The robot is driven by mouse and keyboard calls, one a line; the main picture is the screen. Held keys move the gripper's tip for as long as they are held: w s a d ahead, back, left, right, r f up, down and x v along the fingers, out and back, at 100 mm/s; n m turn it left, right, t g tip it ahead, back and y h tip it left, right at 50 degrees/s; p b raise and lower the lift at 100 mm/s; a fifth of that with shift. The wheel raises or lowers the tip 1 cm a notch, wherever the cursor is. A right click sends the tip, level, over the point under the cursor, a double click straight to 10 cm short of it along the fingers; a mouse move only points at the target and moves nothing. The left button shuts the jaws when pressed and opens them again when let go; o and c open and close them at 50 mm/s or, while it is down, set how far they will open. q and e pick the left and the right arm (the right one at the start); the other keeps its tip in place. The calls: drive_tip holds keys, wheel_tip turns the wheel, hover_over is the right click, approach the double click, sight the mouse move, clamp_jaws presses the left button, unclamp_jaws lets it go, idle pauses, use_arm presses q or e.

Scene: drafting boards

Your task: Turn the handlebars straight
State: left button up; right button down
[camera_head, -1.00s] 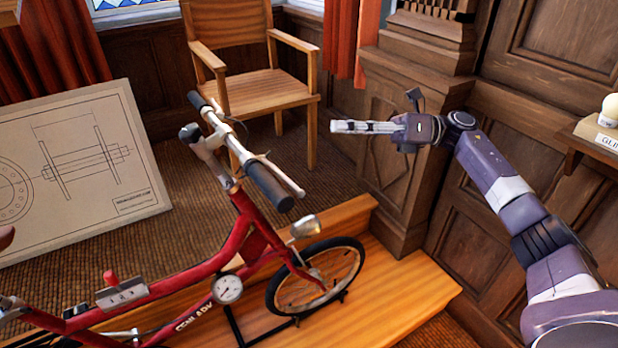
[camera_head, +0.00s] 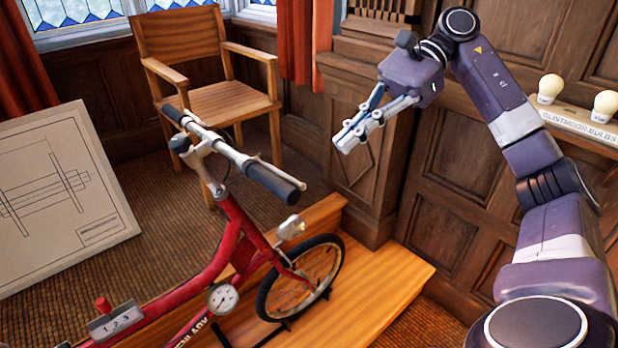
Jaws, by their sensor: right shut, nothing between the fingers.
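The handlebars (camera_head: 222,147) are a pale metal bar with black grips on a red bicycle (camera_head: 232,240). The bar slants from a far grip (camera_head: 172,114) at upper left to a near grip (camera_head: 270,182) at lower right. A thin lever runs beside the near grip. The front wheel (camera_head: 322,268) is below and to the right. How far the bar is turned from straight is hard to tell. My right gripper (camera_head: 349,141) is shut and empty, its fingers pointing down and left. It is right of the near grip, apart from it. My left gripper is out of view.
A wooden armchair (camera_head: 225,103) stands behind the handlebars. The bicycle is on a wooden platform (camera_head: 385,290). A drawing board (camera_head: 60,225) leans at left. Wood panelling (camera_head: 465,165) and a small shelf with bulbs (camera_head: 590,128) are at right. Open space separates my gripper from the bar.

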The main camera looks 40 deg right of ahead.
approach(294, 196)
drive_tip(key=w+x, duration=0.1)
drive_tip(key=x, duration=0.4)
drive_tip(key=shift+w+a+f+p, duration=0.1)
drive_tip(key=shift+a+f+p, duration=0.25)
drive_tip(key=shift+p, duration=0.15)
drive_tip(key=shift+s+a+f+b, duration=0.45)
drive_tip(key=shift+a+b, duration=0.3)
drive_tip(key=shift+b, duration=0.5)
drive_tip(key=shift+a+f, duration=0.1)
drive_tip(key=shift+a, duration=0.15)
drive_tip(key=shift+s, duration=0.1)
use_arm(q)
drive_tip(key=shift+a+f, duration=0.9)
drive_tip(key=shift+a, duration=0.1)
use_arm(e)
drive_tip(key=shift+r, duration=0.25)
